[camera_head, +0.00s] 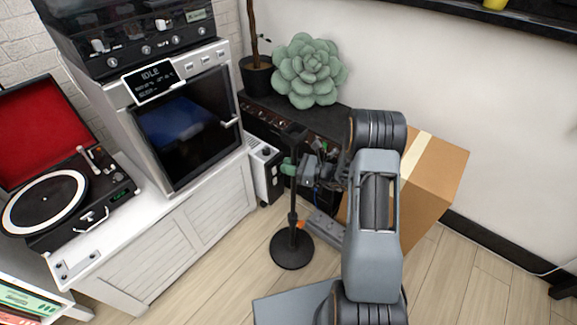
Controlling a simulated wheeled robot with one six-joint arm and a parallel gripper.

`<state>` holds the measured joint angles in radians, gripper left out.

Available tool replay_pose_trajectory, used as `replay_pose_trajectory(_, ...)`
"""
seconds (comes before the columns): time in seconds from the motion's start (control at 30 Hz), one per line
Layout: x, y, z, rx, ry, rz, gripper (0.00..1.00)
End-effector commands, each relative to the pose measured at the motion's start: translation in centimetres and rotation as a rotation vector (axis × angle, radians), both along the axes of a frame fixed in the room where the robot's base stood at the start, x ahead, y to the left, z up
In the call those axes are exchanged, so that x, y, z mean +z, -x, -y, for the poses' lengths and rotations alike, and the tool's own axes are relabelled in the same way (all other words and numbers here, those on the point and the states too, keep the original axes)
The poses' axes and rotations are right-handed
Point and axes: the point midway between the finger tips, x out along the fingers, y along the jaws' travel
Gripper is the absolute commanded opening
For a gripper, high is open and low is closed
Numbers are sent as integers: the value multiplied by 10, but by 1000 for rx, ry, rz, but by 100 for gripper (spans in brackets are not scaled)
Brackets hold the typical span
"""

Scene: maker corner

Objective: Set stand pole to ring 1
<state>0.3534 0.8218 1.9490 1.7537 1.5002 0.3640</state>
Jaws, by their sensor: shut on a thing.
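The stand pole (293,208) is dark and upright, rising from a round black base (292,250) on the floor. A small orange part (300,224) shows low on the pole. My gripper (290,168) reaches in from the right and is shut on the upper part of the stand pole. A green piece shows at this grip; I cannot tell whether it belongs to the gripper or the pole. The head of the stand is dark against the dark amplifier behind it. No ring marks can be made out on the pole.
A white cabinet (185,240) with a turntable (60,205) and an oven-like machine (185,125) stands left. Behind the pole are a black amplifier (262,120), a green succulent (310,72) and a white box (266,172). A cardboard box (432,180) is at right. Floor in front is partly clear.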

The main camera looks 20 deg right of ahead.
Motion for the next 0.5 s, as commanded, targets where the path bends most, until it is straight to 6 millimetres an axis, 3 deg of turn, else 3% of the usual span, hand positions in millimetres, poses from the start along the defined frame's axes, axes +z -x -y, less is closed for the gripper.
replay_pose_trajectory(0.27,4,0,0,1,0,0,0)
replay_pose_trajectory(0.5,48,0,0,1,-1,2,0)
